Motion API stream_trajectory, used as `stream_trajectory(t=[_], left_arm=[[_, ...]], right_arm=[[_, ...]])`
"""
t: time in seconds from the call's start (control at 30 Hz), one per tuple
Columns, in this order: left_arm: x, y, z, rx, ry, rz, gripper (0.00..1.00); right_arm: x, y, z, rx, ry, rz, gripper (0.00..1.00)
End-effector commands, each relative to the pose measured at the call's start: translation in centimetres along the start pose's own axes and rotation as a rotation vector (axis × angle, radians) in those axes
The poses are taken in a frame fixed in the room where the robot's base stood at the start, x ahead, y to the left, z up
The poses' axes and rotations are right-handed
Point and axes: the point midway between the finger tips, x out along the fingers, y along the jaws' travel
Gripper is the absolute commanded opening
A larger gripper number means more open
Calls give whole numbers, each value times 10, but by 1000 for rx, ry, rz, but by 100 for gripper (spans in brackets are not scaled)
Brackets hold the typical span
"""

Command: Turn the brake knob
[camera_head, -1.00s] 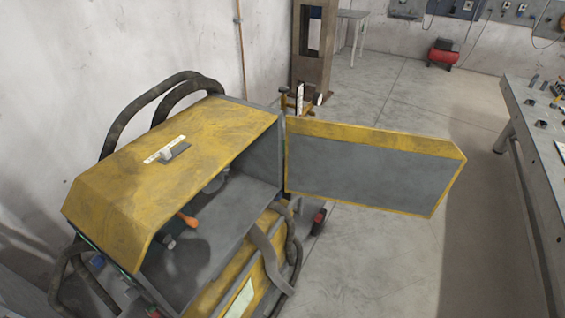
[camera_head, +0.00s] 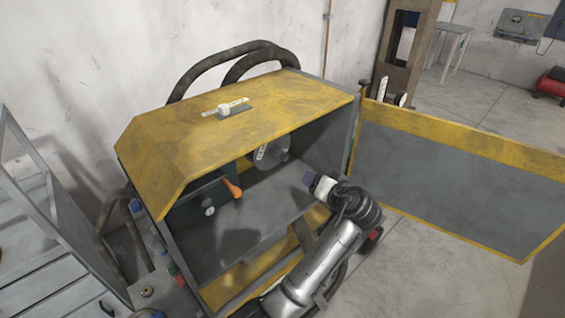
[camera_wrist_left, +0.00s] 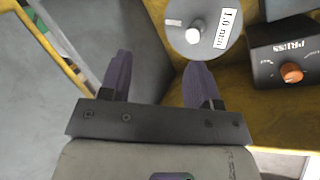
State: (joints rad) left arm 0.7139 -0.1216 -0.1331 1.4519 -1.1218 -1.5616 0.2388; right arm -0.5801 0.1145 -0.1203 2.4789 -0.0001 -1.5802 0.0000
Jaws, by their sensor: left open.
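A grey disc (camera_head: 268,155) with a white label stands inside the open yellow cabinet in the head view. The disc (camera_wrist_left: 178,14) is also at the top of the left wrist view, its label reading "1.0 mm", with a pale round knob (camera_wrist_left: 194,36) on it. I see no readable "brake" label, so I take this knob as the brake knob. My left gripper (camera_head: 308,178) is at the cabinet opening, right of the disc. In the left wrist view its dark fingers (camera_wrist_left: 160,65) are apart with nothing between them, and the knob is beyond the right finger. My right gripper is not in view.
A dark box (camera_wrist_left: 280,50) with an orange knob (camera_wrist_left: 290,73) is right of the disc. An orange handle (camera_head: 234,188) and a pale knob (camera_head: 208,207) are on the cabinet's left inside. The yellow lid (camera_head: 170,150) overhangs; the open door (camera_head: 450,180) extends right.

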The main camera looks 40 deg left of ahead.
Motion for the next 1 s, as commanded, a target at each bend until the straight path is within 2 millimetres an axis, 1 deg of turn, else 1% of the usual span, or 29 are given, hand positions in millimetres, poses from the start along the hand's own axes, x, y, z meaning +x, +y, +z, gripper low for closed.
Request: stream_trajectory(t=[0.03, 0.1, 0.2, 0.4, 0.53, 0.67, 1.0], left_arm=[[4, 2, 0, 12, 7, -81, 57], [6, 0, -1, 16, 28, -184, 57], [8, -2, -1, 10, 63, -294, 57], [8, -7, -2, -38, 122, -402, 57], [16, -12, -3, -55, 134, -420, 57], [33, -20, -6, -56, 134, -419, 57], [91, -46, -13, -53, 133, -417, 57]], right_arm=[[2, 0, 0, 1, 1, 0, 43], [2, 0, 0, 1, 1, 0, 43], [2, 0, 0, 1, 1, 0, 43], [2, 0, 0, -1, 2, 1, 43], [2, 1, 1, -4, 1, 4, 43], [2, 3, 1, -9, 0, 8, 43], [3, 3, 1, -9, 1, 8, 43]])
